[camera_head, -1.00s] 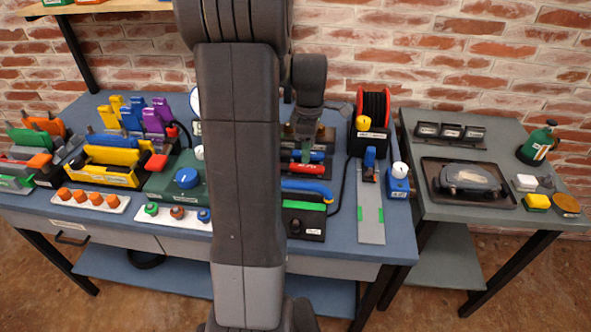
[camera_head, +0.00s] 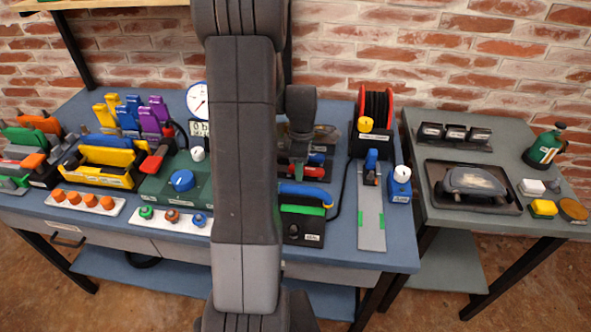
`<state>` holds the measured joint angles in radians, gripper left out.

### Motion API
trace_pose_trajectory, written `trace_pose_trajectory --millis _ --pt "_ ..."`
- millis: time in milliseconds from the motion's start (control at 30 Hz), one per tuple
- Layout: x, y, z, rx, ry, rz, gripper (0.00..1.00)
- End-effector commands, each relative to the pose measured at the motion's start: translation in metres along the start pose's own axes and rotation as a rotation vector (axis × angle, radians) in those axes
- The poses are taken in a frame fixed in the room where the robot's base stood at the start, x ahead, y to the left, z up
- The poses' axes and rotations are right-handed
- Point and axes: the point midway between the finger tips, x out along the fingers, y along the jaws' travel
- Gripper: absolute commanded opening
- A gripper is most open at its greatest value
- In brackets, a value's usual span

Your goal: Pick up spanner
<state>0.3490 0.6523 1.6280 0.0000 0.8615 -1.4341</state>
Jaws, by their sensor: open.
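My gripper (camera_head: 299,172) points down over a dark tool holder (camera_head: 324,133) at the back middle of the blue bench. The holder carries red- and blue-handled tools (camera_head: 316,172), partly hidden by my gripper and arm. I cannot tell which of them is the spanner, as they are small and partly covered. The fingertips are close to these tools; whether they touch any is unclear. The jaws are open, and no tool shows lifted in them.
My arm hides the bench middle. A blue-handled item on a black base (camera_head: 302,232) stands in front of the holder. A red reel (camera_head: 375,112) and a grey plate (camera_head: 371,225) stand to the right. A gauge (camera_head: 197,99) stands left.

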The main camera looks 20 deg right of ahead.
Motion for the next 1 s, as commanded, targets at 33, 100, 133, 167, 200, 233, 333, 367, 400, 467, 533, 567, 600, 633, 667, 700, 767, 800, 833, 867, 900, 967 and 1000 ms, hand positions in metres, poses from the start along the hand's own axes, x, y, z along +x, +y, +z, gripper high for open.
trace_pose_trajectory --millis 33,100,133,167,200,233,333,367,400,467,533,567,600,633,667,700,767,800,833,867,900,967,1000 --pt "0.000 0.000 0.000 0.000 0.000 0.000 0.44" --pt "0.000 0.000 0.000 0.000 0.000 0.000 0.30" --pt "0.000 0.000 0.000 0.000 0.000 0.000 0.24" --pt "0.000 0.000 0.000 0.000 0.000 0.000 0.19" --pt "0.000 0.000 0.000 0.000 0.000 0.000 0.11" --pt "0.000 0.000 0.000 0.000 0.000 0.000 0.05" --pt "-0.001 0.000 0.000 0.000 0.000 0.001 0.00" --pt "-0.001 0.000 0.000 0.000 0.000 0.001 0.00" --pt "-0.001 0.000 0.000 0.000 0.000 0.001 0.00" --pt "-0.001 0.000 0.000 0.000 0.000 0.001 0.00" --pt "-0.003 0.001 0.000 0.000 0.000 0.002 0.00" --pt "-0.005 0.001 0.000 0.000 0.000 0.003 0.00" --pt "-0.010 0.001 0.000 0.000 0.001 0.005 0.00" --pt "-0.014 0.001 0.000 0.000 0.001 0.005 0.00" --pt "-0.018 0.001 0.000 0.000 0.001 0.005 0.00" --pt "-0.026 0.002 0.000 0.000 0.001 0.007 0.00" --pt "-0.039 0.002 0.000 0.000 0.001 0.007 0.00" --pt "-0.048 0.002 0.000 0.000 0.001 0.008 0.00" --pt "-0.054 0.001 0.000 0.000 0.001 0.007 0.00" --pt "-0.060 0.001 0.000 0.000 0.001 0.007 0.00" --pt "-0.068 0.001 0.000 0.000 0.001 0.007 0.00" --pt "-0.078 0.001 0.000 0.000 0.001 0.005 0.00" --pt "-0.084 0.001 0.000 0.000 0.001 0.005 0.00"
